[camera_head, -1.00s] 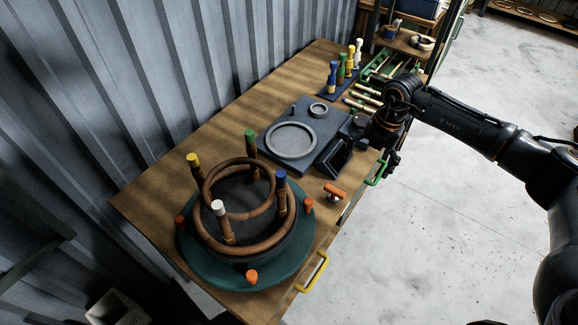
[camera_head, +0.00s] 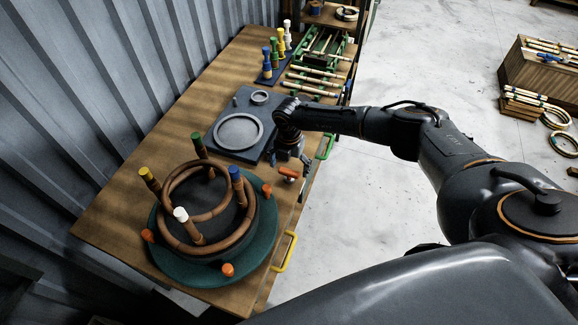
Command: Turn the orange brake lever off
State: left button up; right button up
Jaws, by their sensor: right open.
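The orange brake lever (camera_head: 288,172) is a small orange bar on a short mount near the table's right edge, right of the round bending jig. My right gripper (camera_head: 289,159) is dark and open, pointing down just behind and above the lever. Its fingers are small and dark here, and I cannot tell whether they touch the lever. The lever's mount is partly hard to see. My left gripper is not in view.
The round jig has a teal base (camera_head: 163,262), rattan rings, coloured pegs and orange knobs. A grey plate (camera_head: 226,149) lies behind it. A yellow handle (camera_head: 285,252) and a green handle (camera_head: 325,147) stick out at the table's right side. The wooden table (camera_head: 112,213) is clear at left.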

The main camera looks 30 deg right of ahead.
jog(key=shift+f, duration=0.55)
jog(key=c, duration=1.2)
jog(key=shift+o, duration=0.2)
